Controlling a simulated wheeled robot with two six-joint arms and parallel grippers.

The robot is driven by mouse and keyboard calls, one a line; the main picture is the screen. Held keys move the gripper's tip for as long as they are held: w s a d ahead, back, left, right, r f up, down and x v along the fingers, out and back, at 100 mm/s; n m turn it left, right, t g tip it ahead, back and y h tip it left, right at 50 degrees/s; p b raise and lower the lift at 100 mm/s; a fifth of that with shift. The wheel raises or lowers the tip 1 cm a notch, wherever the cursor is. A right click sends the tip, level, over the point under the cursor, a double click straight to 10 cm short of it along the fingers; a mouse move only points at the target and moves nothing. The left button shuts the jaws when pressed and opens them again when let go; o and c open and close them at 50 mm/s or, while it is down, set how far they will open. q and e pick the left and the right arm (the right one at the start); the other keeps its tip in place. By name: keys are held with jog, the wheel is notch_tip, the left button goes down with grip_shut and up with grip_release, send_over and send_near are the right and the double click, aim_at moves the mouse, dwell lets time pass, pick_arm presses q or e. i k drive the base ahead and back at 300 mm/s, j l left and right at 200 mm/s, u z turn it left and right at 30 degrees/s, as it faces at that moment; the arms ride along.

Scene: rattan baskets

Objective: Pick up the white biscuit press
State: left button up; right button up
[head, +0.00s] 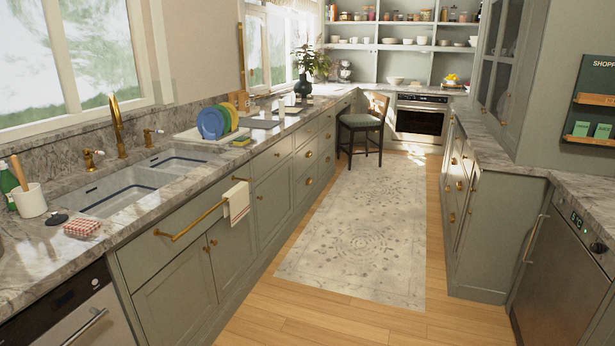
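I cannot make out a white biscuit press anywhere in the head view. A small pale object (345,71) stands on the far counter beside the plant, too small to identify. White bowls and other small items on the back shelves (408,41) are also too small to tell apart. Neither of my grippers shows in the head view.
A patterned rug (362,240) on the wooden floor (290,325) leaves a clear aisle. A chair (362,125) stands at its far left. The left counter holds a sink (120,190), a dish rack with coloured plates (212,124) and a utensil crock (30,200).

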aim_at(282, 102)
jog(key=i, duration=2.05)
jog(key=i+u, duration=0.1)
jog(key=i, duration=0.4)
jog(key=i+l+u, duration=0.1)
jog(key=i, duration=0.45)
jog(key=i+l+u, duration=0.1)
jog(key=i, duration=0.4)
jog(key=i+l+u, duration=0.1)
jog(key=i, duration=0.4)
jog(key=l, duration=0.1)
